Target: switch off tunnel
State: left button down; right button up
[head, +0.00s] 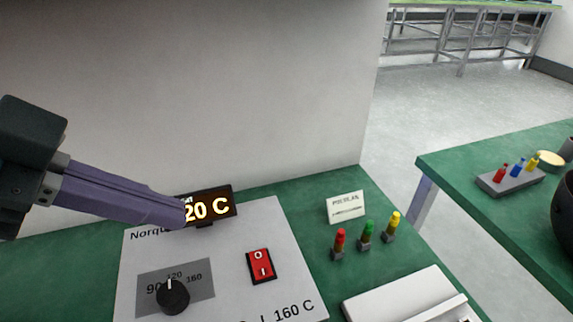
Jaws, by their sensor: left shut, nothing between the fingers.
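A white control panel (215,262) lies on the green table, lettered "Norqu..." with the rest hidden by my arm. A red rocker switch (261,265) marked O and I sits right of its middle. A black dial (173,295) with marks around 90, 120 and 160 is at its lower left. A dark display (217,205) at the back reads "20 C", its left part hidden. My left gripper (184,214) is shut and empty, its purple fingers in front of the display, up and left of the switch. My right gripper is not in view. No "tunnel" label is readable.
Red (339,243), green (367,232) and yellow (392,226) pegs stand right of the panel, by a small sign (346,207). A white device (405,300) is at the lower right. A second green table (500,225) stands across a floor gap.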

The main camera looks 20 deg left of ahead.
pick_arm(q)
jog(key=b, duration=0.1)
send_over(267, 265)
jog(key=s+a, duration=0.1)
jog(key=a, duration=0.1)
jog(key=f, duration=0.7)
jog(key=shift+a, duration=0.2)
jog(key=shift+a+f+b, duration=0.2)
jog(key=shift+f+b, duration=0.15)
jog(key=shift+f, duration=0.8)
jog(key=shift+w+f, duration=0.15)
jog(key=shift+f, duration=0.4)
jog(key=shift+a+f, duration=0.1)
jog(key=shift+f, duration=0.1)
jog(key=shift+a+f, duration=0.15)
jog(key=shift+s+d+r+p, duration=0.2)
jog(key=shift+s+d+p, duration=0.2)
jog(key=shift+p, duration=0.2)
jog(key=shift+s+d, duration=0.15)
jog(key=shift+s, duration=0.1)
